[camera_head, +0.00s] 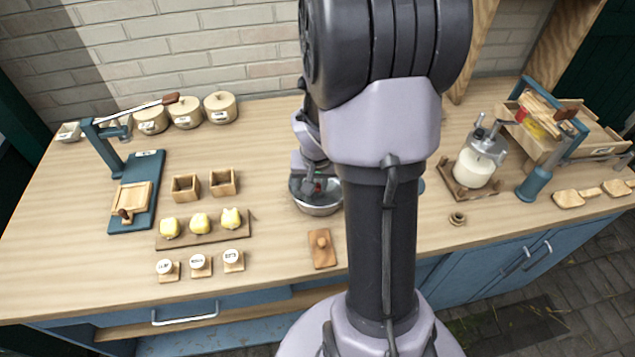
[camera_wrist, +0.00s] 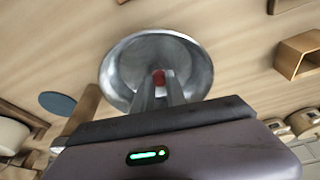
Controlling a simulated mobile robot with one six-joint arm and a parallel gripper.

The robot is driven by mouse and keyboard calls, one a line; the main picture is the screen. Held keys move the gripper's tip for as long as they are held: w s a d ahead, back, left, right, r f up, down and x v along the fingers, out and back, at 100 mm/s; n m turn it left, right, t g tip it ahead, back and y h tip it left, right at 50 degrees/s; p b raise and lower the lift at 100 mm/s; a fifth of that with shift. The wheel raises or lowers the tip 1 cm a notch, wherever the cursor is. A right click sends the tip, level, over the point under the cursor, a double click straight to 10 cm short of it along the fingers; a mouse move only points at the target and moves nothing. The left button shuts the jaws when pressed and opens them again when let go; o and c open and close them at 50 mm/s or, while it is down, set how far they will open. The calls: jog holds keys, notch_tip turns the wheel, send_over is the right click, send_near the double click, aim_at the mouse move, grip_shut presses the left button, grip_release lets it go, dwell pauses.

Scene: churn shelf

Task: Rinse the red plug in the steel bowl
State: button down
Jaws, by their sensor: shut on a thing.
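The steel bowl (camera_head: 318,207) stands on the wooden counter, partly hidden behind my arm in the head view. It also shows in the wrist view (camera_wrist: 118,70), where its round rim surrounds my fingertips. My gripper (camera_wrist: 157,88) points into the bowl and its fingers are shut on the red plug (camera_wrist: 158,76). The plug shows as a small red patch between the fingertips, over the bowl's inside. In the head view the plug (camera_head: 318,186) is a tiny red spot at the bowl. I cannot tell whether it touches the bowl's floor or any liquid.
Left of the bowl are two open wooden boxes (camera_head: 186,187), a board (camera_head: 203,238) with yellow lumps and several labelled stamps. A small wooden block with a knob (camera_head: 322,248) lies in front. A glass churn jar (camera_head: 480,160) and a blue-framed press (camera_head: 540,140) stand at right.

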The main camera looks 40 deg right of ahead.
jog(key=shift+s+d, duration=0.15)
jog(key=shift+d, duration=0.05)
jog(key=shift+r+p, duration=2.8)
jog(key=shift+r, duration=1)
notch_tip(320, 180, up, 4)
jog(key=p, duration=0.2)
jog(key=shift+p, duration=0.4)
